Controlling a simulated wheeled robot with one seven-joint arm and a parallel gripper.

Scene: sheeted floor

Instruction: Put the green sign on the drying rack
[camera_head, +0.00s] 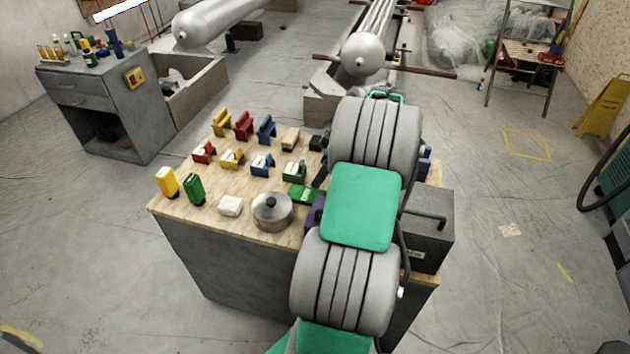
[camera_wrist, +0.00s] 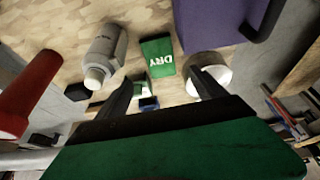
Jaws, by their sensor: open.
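The green sign (camera_head: 305,194) lies on the wooden top of the workbench (camera_head: 215,195), just left of my arm. In the wrist view the green sign (camera_wrist: 158,57) carries the white word "DRY" and lies beyond my fingertips. My gripper (camera_wrist: 160,80) is open, its two dark fingers spread, with nothing held between them. The sign appears in the gap just past the fingers, apart from them. In the head view my arm hides most of my gripper. I cannot tell which thing is the drying rack; two long racks with silver cylinders (camera_head: 364,55) stand behind the bench.
A grey cabinet (camera_head: 118,105) stands at left.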

